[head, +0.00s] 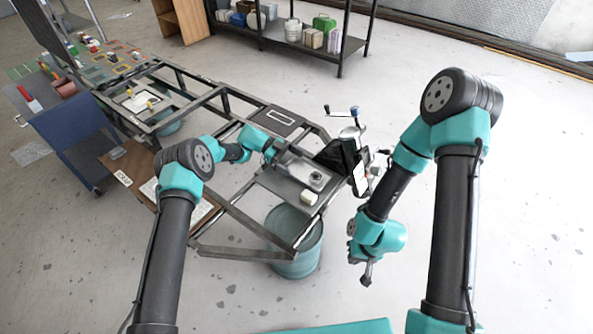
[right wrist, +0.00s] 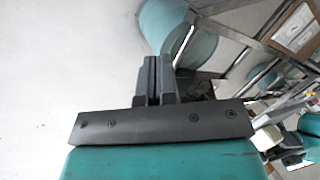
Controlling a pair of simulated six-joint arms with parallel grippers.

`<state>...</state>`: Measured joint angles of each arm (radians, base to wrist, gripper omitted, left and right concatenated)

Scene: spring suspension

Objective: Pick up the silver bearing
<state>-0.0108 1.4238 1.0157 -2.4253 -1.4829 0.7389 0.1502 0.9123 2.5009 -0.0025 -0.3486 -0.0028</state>
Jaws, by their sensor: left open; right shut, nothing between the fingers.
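The silver bearing (head: 316,179) is a small round grey part lying on a grey metal plate (head: 281,186) on the frame bench in the head view. My left gripper (head: 292,162) is open and hangs over the plate, just up and left of the bearing and apart from it. Its fingertips are small and hard to make out. My right gripper (head: 367,277) points down in front of the bench, well away from the bearing. In the right wrist view its fingers (right wrist: 156,80) are shut together with nothing between them.
A small white block (head: 309,197) lies just below the bearing. A teal drum (head: 300,255) sits under the bench. A blue cart (head: 75,140) stands left.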

